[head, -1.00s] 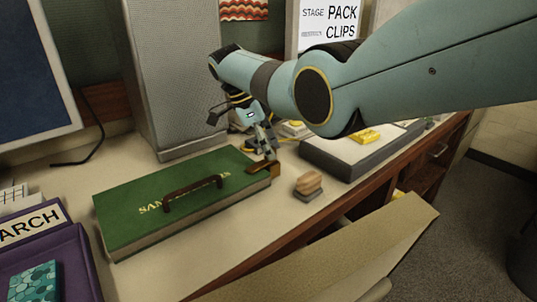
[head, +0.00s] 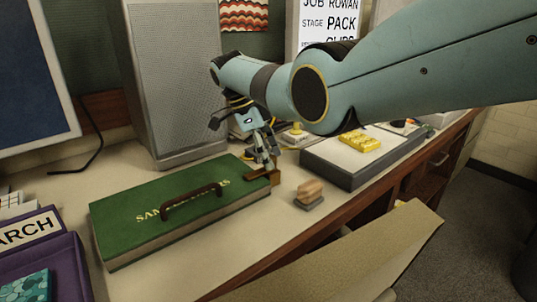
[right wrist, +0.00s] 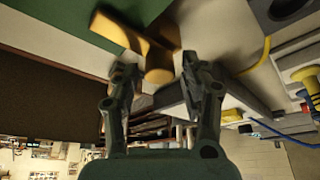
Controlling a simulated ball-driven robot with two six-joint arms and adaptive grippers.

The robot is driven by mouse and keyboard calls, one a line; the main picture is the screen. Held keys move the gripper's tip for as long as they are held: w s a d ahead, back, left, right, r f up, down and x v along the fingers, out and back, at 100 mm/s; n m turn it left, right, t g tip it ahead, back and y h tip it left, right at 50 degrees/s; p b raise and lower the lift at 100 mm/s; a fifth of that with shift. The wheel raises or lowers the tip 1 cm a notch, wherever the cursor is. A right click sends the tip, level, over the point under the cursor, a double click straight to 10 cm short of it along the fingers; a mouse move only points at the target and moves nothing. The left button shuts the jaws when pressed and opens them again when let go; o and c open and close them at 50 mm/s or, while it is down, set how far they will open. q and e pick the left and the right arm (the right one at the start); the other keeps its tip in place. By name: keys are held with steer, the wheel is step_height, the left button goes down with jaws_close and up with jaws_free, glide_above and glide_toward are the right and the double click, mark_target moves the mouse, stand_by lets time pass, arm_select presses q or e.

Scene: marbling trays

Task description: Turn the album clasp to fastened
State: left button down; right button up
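The green album (head: 130,222) lies flat on the desk, with a dark brown handle (head: 192,198) and gold lettering on its cover. Its brass and brown clasp (head: 276,178) sits at the album's right end. My right gripper (head: 268,167) points down at the clasp and partly hides it. In the right wrist view the brass clasp (right wrist: 135,42) reaches in between the fingertips of my right gripper (right wrist: 157,72). The fingers stand apart, with a gap visible on each side of the brass. My left gripper is not in view.
A wooden-topped block (head: 309,191) sits just right of the clasp. A grey tray (head: 340,172) with yellow pieces (head: 360,141) lies behind it. A tall grey cabinet (head: 172,80) stands behind the album; a purple holder (head: 50,245) is at left.

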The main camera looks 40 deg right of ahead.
steer(key=shift+o, duration=0.3)
steer(key=shift+r, duration=0.15)
steer(key=v, duration=1.1)
steer(key=shift+a+r, duration=0.15)
steer(key=shift+r, duration=0.15)
steer(key=shift+w, duration=0.1)
